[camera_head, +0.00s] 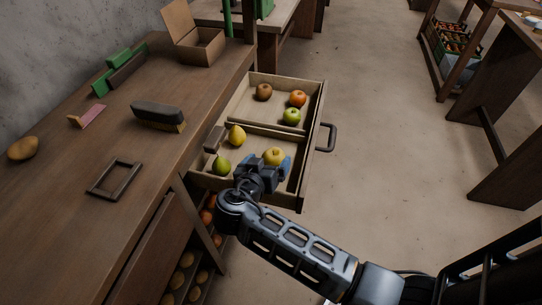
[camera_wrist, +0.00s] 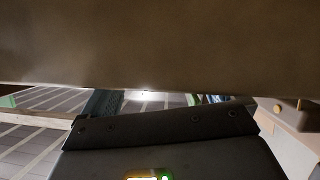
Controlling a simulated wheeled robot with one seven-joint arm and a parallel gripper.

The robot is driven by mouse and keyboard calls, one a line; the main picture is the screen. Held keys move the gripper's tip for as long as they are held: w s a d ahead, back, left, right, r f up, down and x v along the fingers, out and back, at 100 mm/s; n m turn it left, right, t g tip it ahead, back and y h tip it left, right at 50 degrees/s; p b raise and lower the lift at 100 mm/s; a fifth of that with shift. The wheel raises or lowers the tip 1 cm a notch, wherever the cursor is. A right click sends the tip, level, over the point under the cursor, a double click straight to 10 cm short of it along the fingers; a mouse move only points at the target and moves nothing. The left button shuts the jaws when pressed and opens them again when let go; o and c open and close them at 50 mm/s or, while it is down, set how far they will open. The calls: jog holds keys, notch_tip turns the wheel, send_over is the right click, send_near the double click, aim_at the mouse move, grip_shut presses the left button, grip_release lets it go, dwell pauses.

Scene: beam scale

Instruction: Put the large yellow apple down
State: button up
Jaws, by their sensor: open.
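The large yellow apple (camera_head: 274,155) is in the near compartment of the open wooden drawer (camera_head: 319,110), right of a yellow pear (camera_head: 237,135) and a green pear (camera_head: 221,166). My gripper (camera_head: 267,163) is over this compartment, right at the apple, with its blue-tipped fingers apart. The gripper hides the apple's near side, so I cannot tell whether the fingers touch it or whether it rests on the drawer floor. In the wrist view, a blurred brown surface fills the top, and the parted fingers (camera_wrist: 158,100) show only partly.
The far compartment holds a brown fruit (camera_head: 263,92), a red-orange apple (camera_head: 298,98) and a green apple (camera_head: 291,116). The workbench at left carries a brush (camera_head: 158,114), a small frame (camera_head: 115,179) and an open box (camera_head: 195,45). The floor right of the drawer is clear.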

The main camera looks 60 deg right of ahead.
jog(key=v, duration=0.8)
jog(key=shift+a+r+b, duration=0.25)
jog(key=shift+r+b, duration=0.05)
jog(key=shift+b, duration=0.05)
